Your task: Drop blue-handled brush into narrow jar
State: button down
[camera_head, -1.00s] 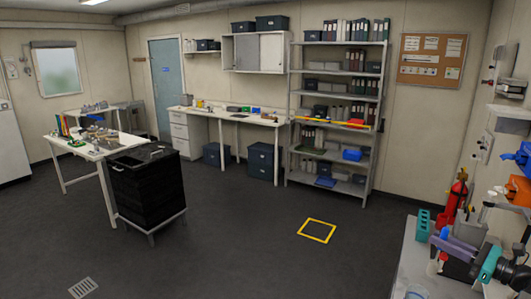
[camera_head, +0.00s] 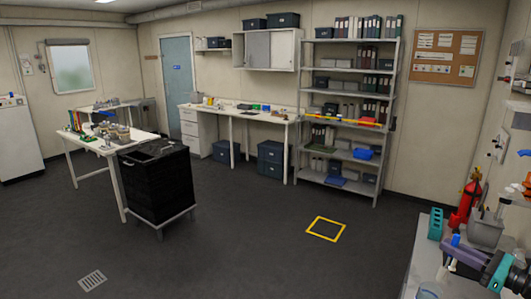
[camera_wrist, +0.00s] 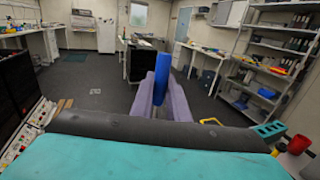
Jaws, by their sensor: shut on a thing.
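My gripper (camera_head: 456,251) is at the lower right of the head view, in front of the bench at the right. In the wrist view my gripper (camera_wrist: 164,100) has its purple-grey fingers closed around the upright blue handle (camera_wrist: 163,72) of the brush. A small part of the blue handle (camera_head: 456,240) also shows above the fingers in the head view.
A black cart (camera_head: 155,187) stands at the left. The floor between is clear, with a yellow square (camera_head: 326,229).

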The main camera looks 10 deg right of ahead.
jog(key=shift+f+b, duration=0.45)
jog(key=shift+f, duration=0.45)
jog(key=c, duration=1.6)
grip_release()
jog(key=shift+c, duration=0.2)
jog(key=shift+s, duration=0.1)
jog(key=b+v, duration=0.4)
jog(key=v, duration=0.8)
